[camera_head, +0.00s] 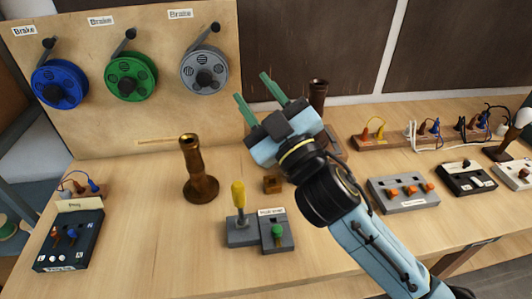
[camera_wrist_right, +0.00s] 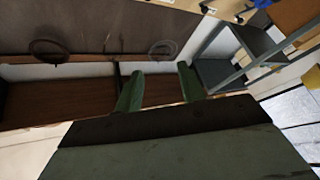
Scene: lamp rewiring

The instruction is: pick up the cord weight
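My right gripper (camera_head: 251,85) is raised above the middle of the table, its two green fingers apart and pointing up and left toward the back board. The fingers also show in the right wrist view (camera_wrist_right: 158,80), with nothing between them. A small brown block (camera_head: 272,184) sits on the table below the gripper; it may be the cord weight, but I cannot tell for sure. A tall brass-brown stem on a round foot (camera_head: 199,172) stands upright to its left. A second dark stem (camera_head: 317,95) is partly hidden behind my right arm. My left gripper is not in view.
Blue (camera_head: 60,84), green (camera_head: 131,76) and grey (camera_head: 204,70) reels hang on the wooden board (camera_head: 150,118). A yellow-handled switch (camera_head: 239,196) and a green-button box (camera_head: 278,231) stand in front. A dark panel (camera_head: 70,240) is at left, with control boxes (camera_head: 403,194) at right.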

